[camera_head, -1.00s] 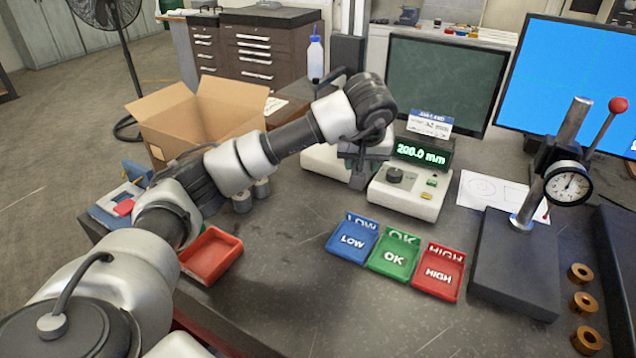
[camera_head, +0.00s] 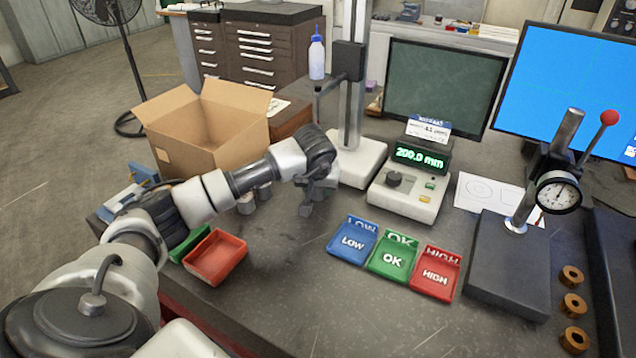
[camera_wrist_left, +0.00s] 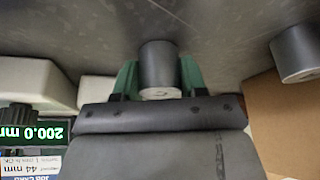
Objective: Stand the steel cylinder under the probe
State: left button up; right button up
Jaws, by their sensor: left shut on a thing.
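My left gripper (camera_head: 308,205) is low over the table, left of the gauge base. In the left wrist view its green fingers are shut on a grey steel cylinder (camera_wrist_left: 159,68), one on each side; in the head view the cylinder is hard to make out. The height gauge has a tall column with a dark carriage (camera_head: 348,60); its probe arm (camera_head: 318,92) reaches out to the left, above my gripper. The white gauge base (camera_head: 362,163) is to the right of my gripper. The display (camera_head: 420,158) reads 200.0 mm. My right gripper is not in view.
More cylinders (camera_head: 245,204) stand behind my arm; one shows in the wrist view (camera_wrist_left: 298,54). A cardboard box (camera_head: 200,135) is behind them. A red tray (camera_head: 217,258) is in front. LOW (camera_head: 352,241), OK (camera_head: 393,258) and HIGH (camera_head: 436,274) trays lie right.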

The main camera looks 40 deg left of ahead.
pick_arm(q)
jog(key=shift+f, duration=0.1)
jog(key=o, duration=1.2)
jog(key=shift+r, duration=0.2)
jog(key=shift+s+d+r, duration=0.1)
jog(key=shift+s+r, duration=0.05)
jog(key=shift+r, duration=0.15)
jog(key=b+v, duration=0.2)
jog(key=v, duration=0.9)
jog(key=shift+s+r, duration=0.1)
jog(key=shift+r, duration=0.05)
